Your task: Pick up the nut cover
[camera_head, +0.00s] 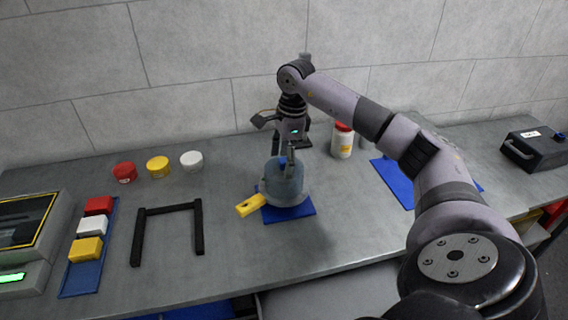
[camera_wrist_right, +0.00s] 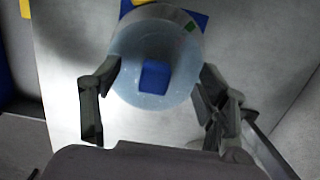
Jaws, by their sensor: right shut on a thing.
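The nut cover appears to be the round, translucent bluish piece with a blue square centre (camera_wrist_right: 155,78) in the right wrist view. In the head view it is a grey-blue cylinder (camera_head: 284,184) above the blue mat (camera_head: 304,211). My right gripper (camera_head: 287,158) comes down on it from above. In the wrist view its two fingers (camera_wrist_right: 160,82) press on opposite sides of the round piece. I cannot tell whether the cover is lifted off what is under it. My left gripper is in neither view.
A yellow piece (camera_head: 250,206) lies at the mat's left edge. A black frame (camera_head: 168,209) and a blue tray (camera_head: 75,278) with coloured blocks stand left. Red, yellow and white round containers (camera_head: 158,167) are behind. A red-lidded bottle (camera_head: 342,142) stands right of the gripper.

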